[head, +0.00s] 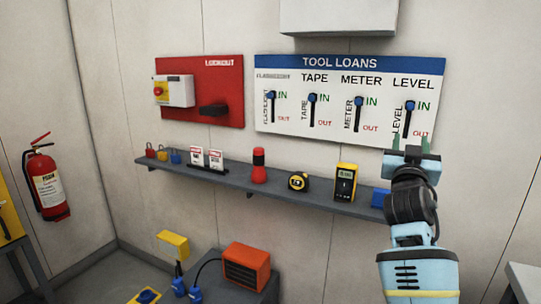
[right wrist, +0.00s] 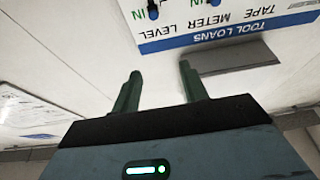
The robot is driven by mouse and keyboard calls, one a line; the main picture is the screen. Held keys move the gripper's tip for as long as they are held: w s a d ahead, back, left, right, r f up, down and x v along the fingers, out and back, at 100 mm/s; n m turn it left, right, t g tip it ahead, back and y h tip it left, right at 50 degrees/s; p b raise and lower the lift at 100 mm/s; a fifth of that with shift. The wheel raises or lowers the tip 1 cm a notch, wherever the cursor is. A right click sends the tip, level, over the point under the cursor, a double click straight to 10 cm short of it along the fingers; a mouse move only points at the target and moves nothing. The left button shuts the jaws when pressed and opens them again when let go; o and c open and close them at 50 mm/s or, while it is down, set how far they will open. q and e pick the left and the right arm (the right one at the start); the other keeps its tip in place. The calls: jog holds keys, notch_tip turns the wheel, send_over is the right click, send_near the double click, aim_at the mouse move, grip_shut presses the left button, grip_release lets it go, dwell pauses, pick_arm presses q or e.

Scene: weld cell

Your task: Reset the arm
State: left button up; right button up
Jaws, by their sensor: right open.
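My right gripper (head: 410,143) is raised in front of the wall at the right, fingers pointing up, open and empty. It overlaps the lower edge of the TOOL LOANS board (head: 340,134), just below the LEVEL slider (head: 410,105). In the right wrist view its two green fingers (right wrist: 160,70) stand apart with nothing between them, and the board (right wrist: 230,32) shows upside down beyond. The board's blue slider knobs all sit at the IN end. My left gripper is not in view.
A grey shelf (head: 230,168) below the board holds padlocks, tags, a red torch (head: 259,165), a tape measure (head: 298,182), a yellow meter (head: 345,182) and a blue item (head: 380,198) close to my right arm. A red lockout board (head: 222,70) hangs left. An extinguisher (head: 46,185) hangs far left.

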jog(key=s+a+f+n+g+y+p, duration=0.15)
jog(key=s+f, duration=0.25)
jog(key=f, duration=0.8)
jog(key=s+a+f+n+g+y, duration=0.1)
jog(key=s+f+n+y, duration=0.3)
jog(key=f, duration=0.8)
jog(key=s+a+f+m+g+y, duration=0.15)
jog(key=s+f, duration=0.35)
jog(key=f, duration=0.6)
jog(key=s+a+f+n+g+y+p, duration=0.1)
jog(key=s+a+f+g, duration=0.1)
jog(key=s+f, duration=0.65)
jog(key=s+a+f+n+g+y+p, duration=0.1)
jog(key=s+f+g, duration=0.1)
jog(key=s+f, duration=0.65)
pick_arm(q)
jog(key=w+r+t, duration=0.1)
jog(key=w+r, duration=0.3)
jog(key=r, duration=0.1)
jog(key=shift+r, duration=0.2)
pick_arm(e)
jog(key=s+a+f+g+y, duration=0.1)
jog(key=s+a, duration=0.1)
jog(key=s, duration=0.9)
jog(key=s+a+g+y, duration=0.1)
jog(key=s+a+g, duration=0.1)
jog(key=s, duration=0.9)
jog(key=shift+f+n, duration=0.3)
jog(key=shift+f, duration=0.1)
